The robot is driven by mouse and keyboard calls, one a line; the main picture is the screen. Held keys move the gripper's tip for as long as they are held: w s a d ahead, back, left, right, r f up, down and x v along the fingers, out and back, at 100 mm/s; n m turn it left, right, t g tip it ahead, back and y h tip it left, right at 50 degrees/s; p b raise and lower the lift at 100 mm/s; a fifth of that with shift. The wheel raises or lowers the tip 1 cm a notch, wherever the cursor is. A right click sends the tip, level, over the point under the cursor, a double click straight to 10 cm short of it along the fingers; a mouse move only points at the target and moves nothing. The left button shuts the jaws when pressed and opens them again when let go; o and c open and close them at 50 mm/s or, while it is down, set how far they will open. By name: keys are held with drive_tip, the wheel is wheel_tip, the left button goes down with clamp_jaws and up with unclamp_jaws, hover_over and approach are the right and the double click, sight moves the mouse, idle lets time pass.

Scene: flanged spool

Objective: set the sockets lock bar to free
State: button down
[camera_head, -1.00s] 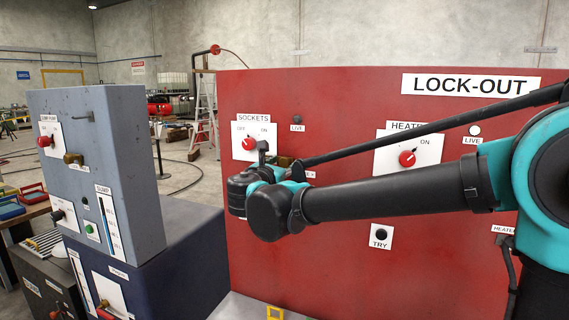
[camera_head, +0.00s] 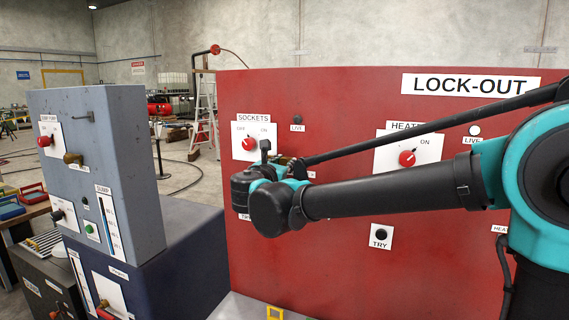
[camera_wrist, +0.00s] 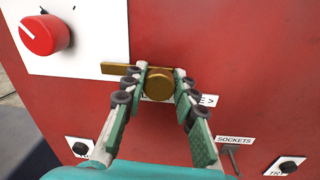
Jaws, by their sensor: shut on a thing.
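The sockets lock bar is a brass bar (camera_wrist: 118,70) with a round brass knob (camera_wrist: 159,86), mounted on the red panel just below the sockets switch plate. The bar reaches left from the knob, under the plate's lower edge. My gripper (camera_wrist: 160,83) is shut on the knob, one finger on each side. A label under the knob is mostly hidden by the fingers; only an "E" and an arrow pointing right show. The sockets switch has a red knob (camera_head: 249,143), also in the wrist view (camera_wrist: 44,35). In the head view my wrist hides most of the bar.
The red lock-out panel (camera_head: 330,110) also carries the heater switch (camera_head: 407,158) and a black TRY button (camera_head: 381,234). In the wrist view, a small toggle (camera_wrist: 230,158) stands by a SOCKETS label at lower right. A grey cabinet (camera_head: 120,130) stands at left.

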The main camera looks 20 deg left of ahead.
drive_tip(key=shift+s+d, duration=0.2)
drive_tip(key=shift+d, duration=2.2)
drive_tip(key=c, duration=1.2)
unclamp_jaws()
drive_tip(key=shift+d, duration=0.15)
drive_tip(key=s, duration=1.2)
